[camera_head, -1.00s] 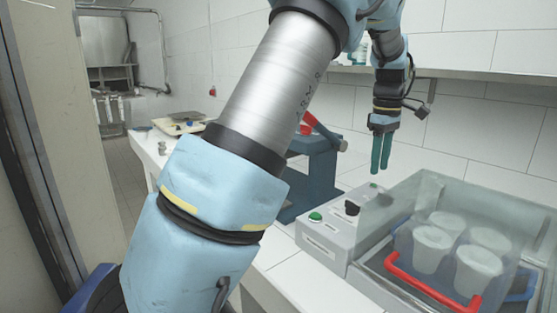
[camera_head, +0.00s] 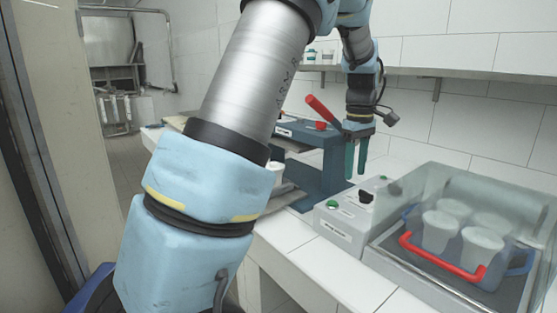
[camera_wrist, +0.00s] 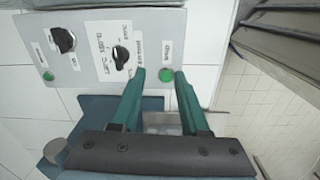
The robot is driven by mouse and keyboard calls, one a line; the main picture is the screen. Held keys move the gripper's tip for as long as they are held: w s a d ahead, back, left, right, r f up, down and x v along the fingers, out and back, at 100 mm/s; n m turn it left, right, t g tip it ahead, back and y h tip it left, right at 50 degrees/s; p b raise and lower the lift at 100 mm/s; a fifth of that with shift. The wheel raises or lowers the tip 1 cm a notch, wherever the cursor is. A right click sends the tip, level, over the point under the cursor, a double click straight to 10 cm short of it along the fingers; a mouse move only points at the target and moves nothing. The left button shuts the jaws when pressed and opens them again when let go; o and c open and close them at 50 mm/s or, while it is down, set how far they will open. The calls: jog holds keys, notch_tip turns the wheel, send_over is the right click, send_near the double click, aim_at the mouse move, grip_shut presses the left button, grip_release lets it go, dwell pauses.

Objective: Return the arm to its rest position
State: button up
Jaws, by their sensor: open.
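My gripper (camera_head: 356,160) has two teal fingers and hangs pointing down in the head view, above the counter and in front of the blue press. In the wrist view my gripper (camera_wrist: 157,78) is open, with nothing between its fingers. Beyond the fingertips lies a grey control box (camera_wrist: 110,18) with black knobs and green buttons. My own blue and silver arm fills the left middle of the head view and hides part of the counter.
A blue press (camera_head: 312,150) with a red lever stands close behind my gripper. A wall shelf (camera_head: 480,78) runs behind.

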jog(key=s+a+f+m, duration=0.2)
jog(key=a, duration=0.6)
jog(key=s+a+f+m, duration=0.1)
jog(key=s+a+f, duration=0.1)
jog(key=a, duration=0.5)
jog(key=s+a+f+m+t, duration=0.1)
jog(key=s+a+f+m, duration=0.3)
jog(key=s+a, duration=0.6)
jog(key=shift+s+a+f+m+t, duration=0.2)
jog(key=shift+s+a+m+t, duration=0.15)
jog(key=shift+a+m, duration=0.2)
jog(key=shift+o, duration=0.2)
